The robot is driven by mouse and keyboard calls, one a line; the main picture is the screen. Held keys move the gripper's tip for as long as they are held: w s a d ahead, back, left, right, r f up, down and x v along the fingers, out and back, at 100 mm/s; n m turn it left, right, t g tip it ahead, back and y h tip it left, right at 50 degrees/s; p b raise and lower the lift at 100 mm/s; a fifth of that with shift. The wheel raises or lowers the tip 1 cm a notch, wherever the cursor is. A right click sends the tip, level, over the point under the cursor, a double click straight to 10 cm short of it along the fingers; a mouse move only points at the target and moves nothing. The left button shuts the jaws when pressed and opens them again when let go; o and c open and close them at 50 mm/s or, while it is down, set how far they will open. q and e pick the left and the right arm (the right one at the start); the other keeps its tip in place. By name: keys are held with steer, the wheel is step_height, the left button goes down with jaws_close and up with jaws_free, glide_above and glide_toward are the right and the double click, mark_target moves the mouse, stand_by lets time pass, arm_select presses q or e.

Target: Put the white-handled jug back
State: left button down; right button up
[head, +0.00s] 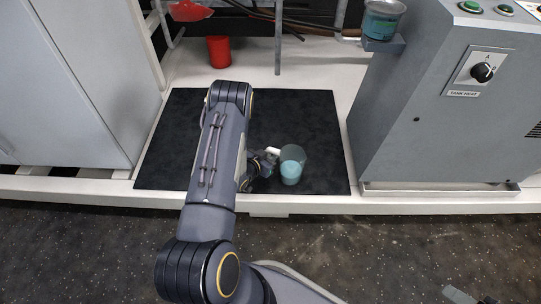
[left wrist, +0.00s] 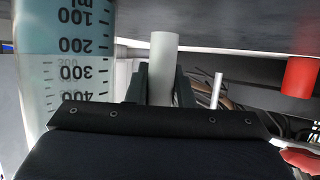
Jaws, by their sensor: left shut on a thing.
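The white-handled jug (head: 291,168) is a clear vessel with pale blue liquid, over the front right part of the black mat (head: 310,120). In the left wrist view the jug (left wrist: 65,75) stands at the left with printed volume marks. Its white handle (left wrist: 163,60) is between the dark fingers of my left gripper (left wrist: 162,85). In the head view my left gripper (head: 264,163) is shut on the handle at the jug's left side. Whether the jug touches the mat is unclear.
A second clear vessel with teal liquid (head: 382,22) sits on a small ledge (head: 384,44) of the grey control cabinet (head: 440,120). A red cup (head: 218,52) stands behind the mat. A grey cabinet (head: 70,80) is at the left. The mat's right part is clear.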

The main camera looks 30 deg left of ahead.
arm_select(q)
steer(key=shift+f, duration=0.15)
steer(key=c, duration=1.3)
jaws_free()
